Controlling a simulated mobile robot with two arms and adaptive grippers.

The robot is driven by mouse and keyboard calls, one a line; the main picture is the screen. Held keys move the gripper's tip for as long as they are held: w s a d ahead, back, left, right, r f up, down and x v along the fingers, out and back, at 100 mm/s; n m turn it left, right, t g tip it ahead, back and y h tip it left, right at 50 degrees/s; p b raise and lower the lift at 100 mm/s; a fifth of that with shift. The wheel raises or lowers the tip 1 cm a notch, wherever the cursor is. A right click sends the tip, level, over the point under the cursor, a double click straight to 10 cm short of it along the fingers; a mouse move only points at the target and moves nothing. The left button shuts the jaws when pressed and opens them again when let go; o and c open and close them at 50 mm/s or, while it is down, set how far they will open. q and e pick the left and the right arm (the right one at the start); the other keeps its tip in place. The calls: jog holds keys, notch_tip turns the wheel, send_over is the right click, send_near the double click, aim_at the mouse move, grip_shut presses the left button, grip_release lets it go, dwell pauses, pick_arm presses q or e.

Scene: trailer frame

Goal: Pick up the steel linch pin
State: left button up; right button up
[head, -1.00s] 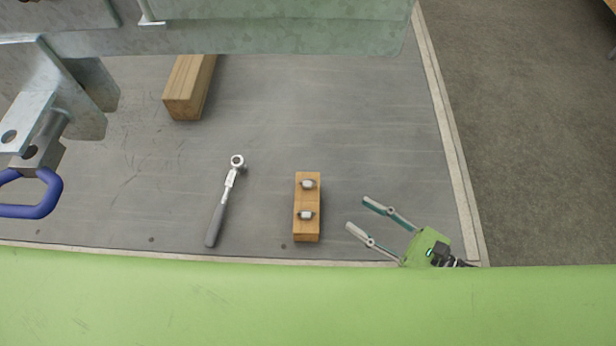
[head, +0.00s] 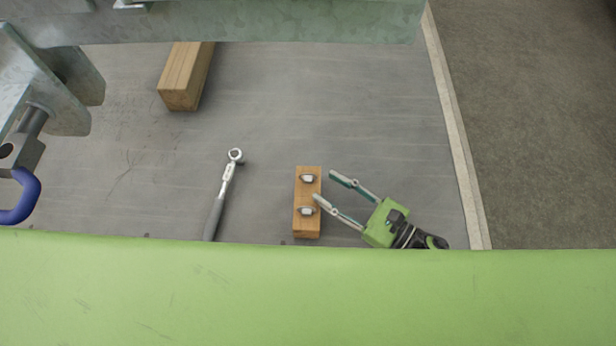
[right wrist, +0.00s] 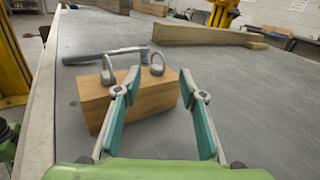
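A small wooden block (head: 307,230) lies on the grey deck with two small steel pins on it, a far one (head: 307,178) and a near one (head: 306,211). They look alike, and I cannot tell whether both are linch pins. In the right wrist view the wooden block (right wrist: 150,98) carries two steel loops, a left one (right wrist: 108,70) and a right one (right wrist: 157,63). My right gripper (head: 324,186) is open and empty at the block's right side, its lower fingertip by the block's right edge. In the right wrist view the fingers (right wrist: 160,76) show apart in front of the block.
A ratchet wrench (head: 222,195) lies left of the block. A longer wooden beam (head: 185,78) lies farther back. A galvanized frame (head: 250,24) crosses the top, and a blue handle (head: 20,196) shows at the left. The deck's pale edge (head: 455,130) runs down the right.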

aim_at(312, 182)
jog(key=p+x, duration=0.1)
jog(key=x, duration=0.1)
jog(key=p+x, duration=0.1)
jog(key=x, duration=0.1)
jog(key=shift+a, duration=0.4)
jog(key=shift+w+a+f, duration=0.1)
jog(key=shift+a, duration=0.15)
jog(key=shift+c, duration=0.5)
grip_shut()
